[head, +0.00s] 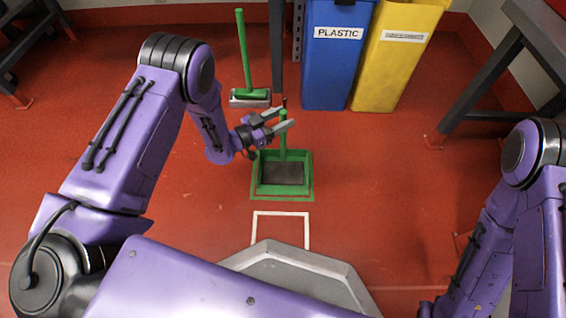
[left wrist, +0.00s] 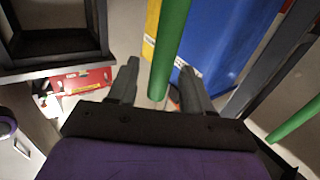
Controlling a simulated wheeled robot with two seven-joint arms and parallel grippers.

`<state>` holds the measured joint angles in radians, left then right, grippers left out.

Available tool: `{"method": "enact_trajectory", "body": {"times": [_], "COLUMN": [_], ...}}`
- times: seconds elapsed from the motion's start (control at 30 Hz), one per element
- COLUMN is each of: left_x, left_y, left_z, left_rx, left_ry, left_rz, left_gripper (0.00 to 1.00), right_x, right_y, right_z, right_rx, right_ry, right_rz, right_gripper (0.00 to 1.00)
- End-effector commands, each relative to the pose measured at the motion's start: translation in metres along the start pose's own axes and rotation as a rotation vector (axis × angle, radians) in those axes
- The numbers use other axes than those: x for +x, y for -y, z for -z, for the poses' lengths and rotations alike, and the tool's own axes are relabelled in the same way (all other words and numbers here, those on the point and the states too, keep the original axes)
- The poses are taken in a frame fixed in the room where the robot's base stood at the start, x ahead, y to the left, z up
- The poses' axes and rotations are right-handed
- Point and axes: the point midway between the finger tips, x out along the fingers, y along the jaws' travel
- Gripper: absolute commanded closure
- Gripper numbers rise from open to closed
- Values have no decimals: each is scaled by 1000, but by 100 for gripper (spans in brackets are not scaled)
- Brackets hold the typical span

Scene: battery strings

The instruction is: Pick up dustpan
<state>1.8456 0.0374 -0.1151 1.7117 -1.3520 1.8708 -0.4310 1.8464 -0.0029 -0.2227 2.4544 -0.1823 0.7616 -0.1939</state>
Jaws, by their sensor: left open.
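The green dustpan (head: 280,188) sits on the red floor inside a green marked outline, with its green handle (head: 282,150) standing upright. My left gripper (head: 284,120) is beside the upper part of the handle, open, its fingers pointing right. In the left wrist view the green handle (left wrist: 170,45) comes down between the two spread fingers (left wrist: 157,88) of my left gripper. I cannot tell if either finger touches it. My right arm shows at the right of the head view, but its gripper is out of sight.
A green-handled broom (head: 244,55) with a grey head stands behind the gripper. A blue PLASTIC bin (head: 335,70) and a yellow bin (head: 395,70) stand at the back. Dark table frames are at both sides. A white floor outline (head: 282,213) lies in front; floor to the right is clear.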

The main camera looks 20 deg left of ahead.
Motion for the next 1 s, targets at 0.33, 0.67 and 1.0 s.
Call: {"method": "enact_trajectory", "body": {"times": [0.33, 0.67, 1.0], "left_x": [11, 10, 10], "left_y": [0, 0, 0], "left_z": [1, 1, 22], "left_rx": [-1, -1, -1], "left_ry": [0, 0, 0], "left_rz": [1, 1, 1], "left_gripper": [57, 100, 100], "right_x": [7, 7, -11], "right_y": [-4, -4, 2], "right_z": [8, 8, -5], "right_rx": [0, 0, 3], "right_ry": [-46, -45, 29], "right_rz": [-17, -17, 11], "right_gripper": [57, 57, 57]}}
